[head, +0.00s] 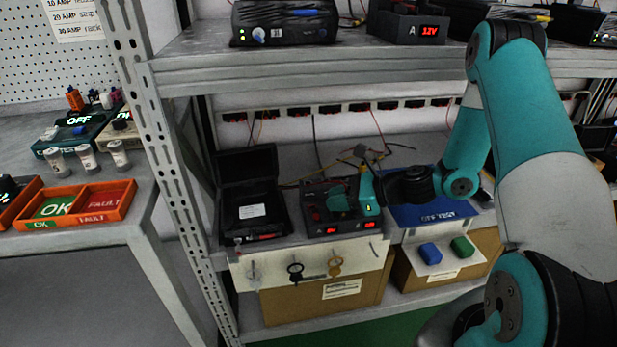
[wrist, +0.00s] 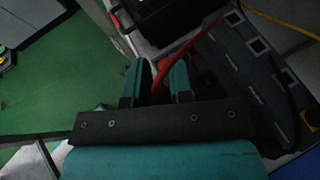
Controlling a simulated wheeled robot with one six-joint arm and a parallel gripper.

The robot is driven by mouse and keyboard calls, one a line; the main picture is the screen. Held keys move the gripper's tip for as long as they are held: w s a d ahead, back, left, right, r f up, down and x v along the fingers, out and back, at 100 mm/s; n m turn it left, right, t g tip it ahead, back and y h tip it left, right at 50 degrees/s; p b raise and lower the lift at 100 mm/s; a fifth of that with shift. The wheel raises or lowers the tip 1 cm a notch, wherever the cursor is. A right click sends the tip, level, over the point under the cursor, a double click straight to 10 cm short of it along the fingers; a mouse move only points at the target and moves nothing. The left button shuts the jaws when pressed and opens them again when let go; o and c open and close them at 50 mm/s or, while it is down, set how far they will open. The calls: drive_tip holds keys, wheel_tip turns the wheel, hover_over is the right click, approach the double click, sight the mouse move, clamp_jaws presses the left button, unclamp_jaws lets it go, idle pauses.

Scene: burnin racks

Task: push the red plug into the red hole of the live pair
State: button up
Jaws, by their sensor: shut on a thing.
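My gripper (wrist: 159,68) is shut on the red plug (wrist: 158,80), which shows as a red sliver between the teal fingers in the wrist view. A red lead (wrist: 198,48) runs from there up to the right. In the head view my gripper (head: 369,190) is over the right part of a dark box (head: 318,190) with two red displays on its front. The box top (wrist: 232,62) also shows in the wrist view, right of the fingers, with several square openings. The plug's tip is hidden, and I cannot make out the red hole or whether the plug touches it.
An open black case (head: 250,200) stands left of the box. The upper shelf edge (head: 370,72) runs overhead.

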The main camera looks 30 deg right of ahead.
drive_tip(key=w+d, duration=0.2)
drive_tip(key=w+d+r+m+t+h, duration=0.1)
drive_tip(key=w+d, duration=0.1)
drive_tip(key=w+d+m+t+h, duration=0.1)
drive_tip(key=w+d, duration=0.1)
drive_tip(key=shift+r, duration=0.4)
wheel_tip(320, 180, down, 3)
drive_tip(key=b, duration=0.4)
drive_tip(key=shift+f, duration=0.2)
drive_tip(key=shift+r+p, duration=0.1)
drive_tip(key=shift+p, duration=0.25)
drive_tip(key=shift+f+p, duration=0.3)
drive_tip(key=shift+p, duration=0.25)
idle(0.8)
drive_tip(key=shift+s+f+m, duration=0.1)
drive_tip(key=shift+f+m, duration=0.2)
drive_tip(key=shift+f, duration=0.1)
idle(1.0)
drive_tip(key=shift+r+p, duration=0.25)
drive_tip(key=shift+p, duration=0.25)
drive_tip(key=shift+r+p, duration=0.3)
drive_tip(key=shift+p, duration=0.1)
drive_tip(key=shift+r, duration=0.15)
